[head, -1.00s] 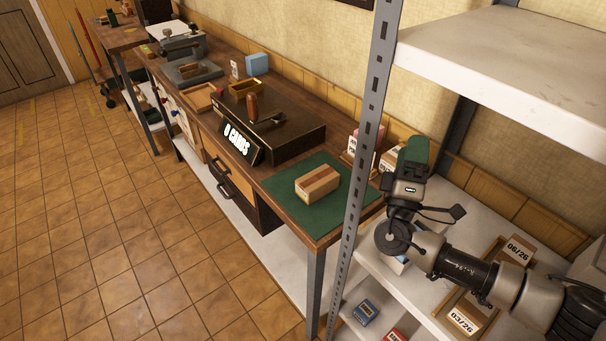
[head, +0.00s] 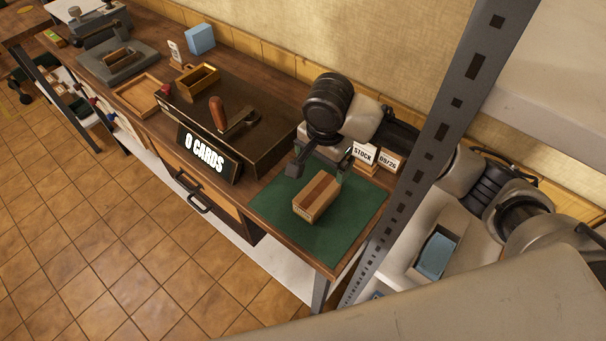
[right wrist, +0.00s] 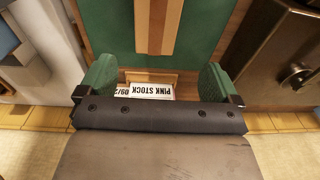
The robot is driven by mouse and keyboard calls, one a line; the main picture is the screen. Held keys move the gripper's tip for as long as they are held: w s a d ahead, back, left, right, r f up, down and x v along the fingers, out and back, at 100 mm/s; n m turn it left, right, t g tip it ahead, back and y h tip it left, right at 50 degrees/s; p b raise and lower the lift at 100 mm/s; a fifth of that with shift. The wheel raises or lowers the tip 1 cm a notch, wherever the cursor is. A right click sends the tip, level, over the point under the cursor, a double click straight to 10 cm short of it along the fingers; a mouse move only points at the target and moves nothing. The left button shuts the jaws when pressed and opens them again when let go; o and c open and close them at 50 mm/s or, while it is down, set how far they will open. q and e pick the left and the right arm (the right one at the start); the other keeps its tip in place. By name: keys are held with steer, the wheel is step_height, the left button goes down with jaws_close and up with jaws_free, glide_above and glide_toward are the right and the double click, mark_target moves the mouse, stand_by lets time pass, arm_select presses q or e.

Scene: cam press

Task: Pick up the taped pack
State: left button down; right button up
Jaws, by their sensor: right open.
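The taped pack (head: 317,196) is a small tan box with a darker brown tape strip along its top. It lies on a green mat (head: 347,226) on the wooden bench. My right gripper (head: 320,165) is open just behind the pack, on its wall side, with empty jaws. In the right wrist view the green-padded fingers (right wrist: 158,78) stand wide apart, and the pack (right wrist: 155,28) shows beyond them at the top, roughly centred and partly cut off. My left gripper is not in view.
Labelled stock cards (head: 364,157) stand close behind the mat, near my right wrist. A metal shelf post (head: 440,120) rises at the right. A dark box with a "0 CARDS" sign (head: 205,153) stands left of the mat. The mat around the pack is clear.

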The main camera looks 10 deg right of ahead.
mark_target(318, 191)
steer(key=shift+s+a+f+g, duration=0.1)
steer(key=shift+s+a+g, duration=0.2)
steer(key=shift+s, duration=0.05)
steer(key=f, duration=0.4)
steer(key=shift+s+f, duration=0.3)
steer(key=shift+a+f+p, duration=0.2)
steer(key=shift+f+p, duration=0.5)
steer(key=shift+f, duration=2.15)
steer(key=c, duration=1.2)
